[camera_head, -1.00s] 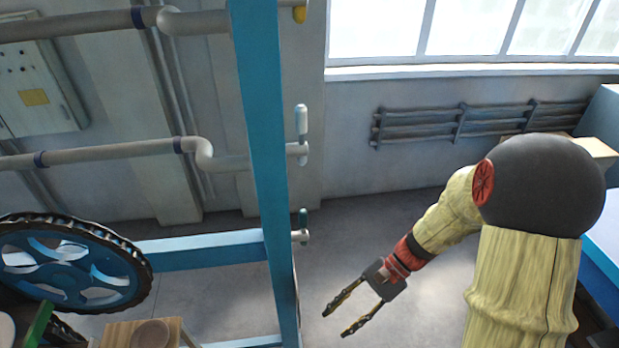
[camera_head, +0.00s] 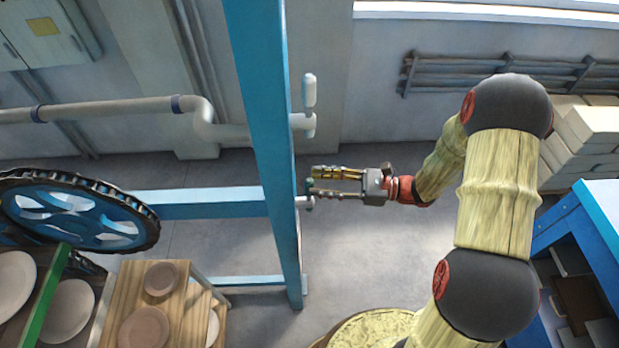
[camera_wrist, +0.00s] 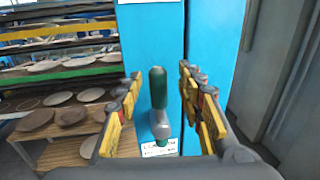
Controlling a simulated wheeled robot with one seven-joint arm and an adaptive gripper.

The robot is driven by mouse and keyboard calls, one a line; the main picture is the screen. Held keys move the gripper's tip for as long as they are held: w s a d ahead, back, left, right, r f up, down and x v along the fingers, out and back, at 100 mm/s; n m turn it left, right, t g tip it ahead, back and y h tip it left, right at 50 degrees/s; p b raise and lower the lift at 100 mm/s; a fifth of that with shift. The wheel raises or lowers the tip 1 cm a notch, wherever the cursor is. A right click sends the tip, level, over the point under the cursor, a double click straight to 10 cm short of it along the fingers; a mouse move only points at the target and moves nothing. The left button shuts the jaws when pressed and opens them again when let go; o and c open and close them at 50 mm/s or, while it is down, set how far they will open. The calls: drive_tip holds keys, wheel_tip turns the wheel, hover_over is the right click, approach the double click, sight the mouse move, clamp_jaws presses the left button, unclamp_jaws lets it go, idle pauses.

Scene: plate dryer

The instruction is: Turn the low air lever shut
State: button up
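The low air lever has a green upright handle (camera_wrist: 157,88) on a grey hub (camera_wrist: 160,125), mounted in front of a blue post. It stands in the middle of the wrist view, between the two fingers of my gripper (camera_wrist: 165,105). A gap shows on each side of the handle, so the gripper is open around or just in front of it; I cannot tell the depth. In the head view my gripper (camera_head: 312,182) points left at the post, and its fingertips partly hide the lever (camera_head: 304,202).
A second lever with a white handle (camera_head: 309,90) sits higher on the blue post (camera_head: 262,110). A white label (camera_wrist: 160,148) is below the low lever. Plate racks and a wooden stand (camera_head: 188,300) are left of the post. Open floor lies to its right.

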sight(309, 183)
drive_tip(key=shift+a+r, duration=0.1)
drive_tip(key=shift+a, duration=1.15)
drive_tip(key=shift+w+a+p, duration=0.2)
drive_tip(key=shift+a+p, duration=0.1)
drive_tip(key=shift+a, duration=0.15)
drive_tip(key=shift+c, duration=0.5)
clamp_jaws()
